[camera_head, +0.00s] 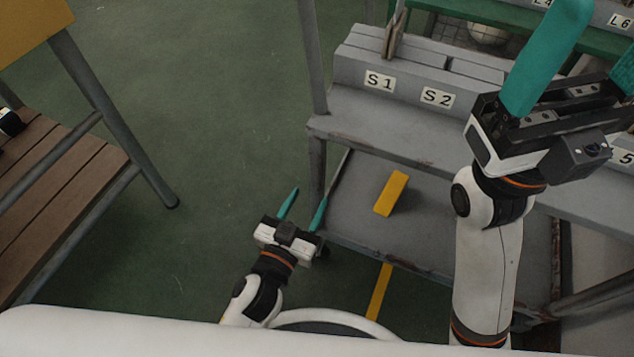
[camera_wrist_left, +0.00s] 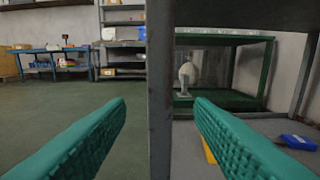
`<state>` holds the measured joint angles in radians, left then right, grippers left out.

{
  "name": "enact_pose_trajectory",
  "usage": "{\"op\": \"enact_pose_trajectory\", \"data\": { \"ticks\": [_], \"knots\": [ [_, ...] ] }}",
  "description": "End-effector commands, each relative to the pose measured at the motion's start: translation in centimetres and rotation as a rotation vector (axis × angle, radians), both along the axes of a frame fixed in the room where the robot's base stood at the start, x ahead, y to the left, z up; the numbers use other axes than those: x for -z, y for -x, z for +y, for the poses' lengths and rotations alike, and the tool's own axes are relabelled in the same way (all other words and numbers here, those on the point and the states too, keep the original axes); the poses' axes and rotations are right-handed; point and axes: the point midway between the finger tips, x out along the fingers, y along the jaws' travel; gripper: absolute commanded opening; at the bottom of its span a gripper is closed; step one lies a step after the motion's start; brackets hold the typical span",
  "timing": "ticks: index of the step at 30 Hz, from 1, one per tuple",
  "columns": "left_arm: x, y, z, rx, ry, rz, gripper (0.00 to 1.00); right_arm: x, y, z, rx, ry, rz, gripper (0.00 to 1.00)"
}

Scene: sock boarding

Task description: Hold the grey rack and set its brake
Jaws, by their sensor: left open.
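The grey rack (camera_head: 410,135) stands at centre right in the head view, with labels S1 and S2 on its upper step. Its front left post (camera_head: 317,165) also shows upright in the left wrist view (camera_wrist_left: 160,90), between the two teal fingers and apart from both. My left gripper (camera_head: 304,208) is open and low beside this post. A yellow block (camera_head: 391,193) lies on the rack's lower shelf; I cannot tell whether it is the brake. My right gripper (camera_head: 590,55) is open above the rack's right part, its fingertips partly out of frame.
A brown slatted bench (camera_head: 60,180) stands at the left. Green floor (camera_head: 220,100) is clear between it and the rack. A yellow floor stripe (camera_head: 378,292) runs in front of the rack. The left wrist view shows a blue object (camera_wrist_left: 297,142) and a green-framed rack (camera_wrist_left: 268,70) behind.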

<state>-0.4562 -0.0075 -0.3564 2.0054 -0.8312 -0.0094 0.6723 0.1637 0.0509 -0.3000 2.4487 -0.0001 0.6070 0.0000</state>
Motion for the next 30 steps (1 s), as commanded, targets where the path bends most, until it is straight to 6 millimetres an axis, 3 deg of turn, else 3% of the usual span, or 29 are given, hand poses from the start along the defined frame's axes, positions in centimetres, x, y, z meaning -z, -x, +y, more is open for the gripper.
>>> {"op": "enact_pose_trajectory", "data": {
  "ticks": [6,12,26,30],
  "knots": [
    [0.1,-4.2,-1.4,0.003,-0.003,-0.006,0.48,-0.2,0.3,0.1,0.001,0.002,-0.028,0.73],
    [0.1,-6.7,-2.2,0.003,-0.002,-0.004,0.48,-0.5,0.5,0.1,0.003,0.004,-0.044,0.73],
    [0.0,-7.8,-2.6,0.002,-0.002,-0.002,0.48,-0.8,0.7,0.2,0.003,0.005,-0.055,0.73],
    [0.0,-7.8,-2.6,0.002,-0.002,-0.002,0.25,-0.8,0.7,0.1,0.002,0.005,-0.056,0.73]
  ]
}}
